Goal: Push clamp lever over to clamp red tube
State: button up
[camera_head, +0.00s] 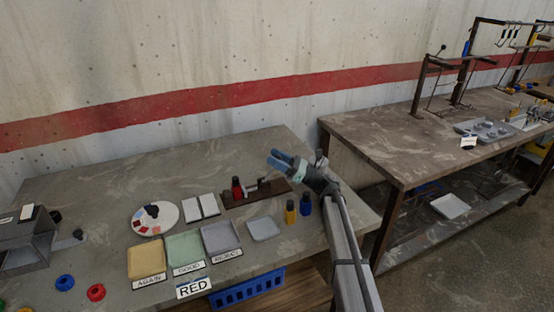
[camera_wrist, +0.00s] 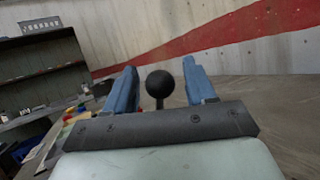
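The red tube (camera_head: 236,188) stands upright at the left part of a dark clamp fixture (camera_head: 268,192) on the grey table. Small metal clamp parts sit to the right of the tube; how they meet it is too small to tell. My gripper (camera_head: 273,157) has blue fingers and is above and behind the right part of the fixture, pointing left. In the wrist view a black ball knob (camera_wrist: 159,84), apparently the lever's end, shows between the parted fingers, with a gap on each side. The lever's shaft is mostly hidden behind the gripper body.
Yellow, green and grey labelled trays (camera_head: 184,252) stand in front of the fixture.

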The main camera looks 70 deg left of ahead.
jog(key=shift+w+d+f, duration=0.25)
jog(key=shift+w+d, duration=0.05)
jog(key=shift+w, duration=0.1)
jog(key=w+d, duration=0.7)
jog(key=w, duration=0.2)
jog(key=shift+w+d, duration=0.25)
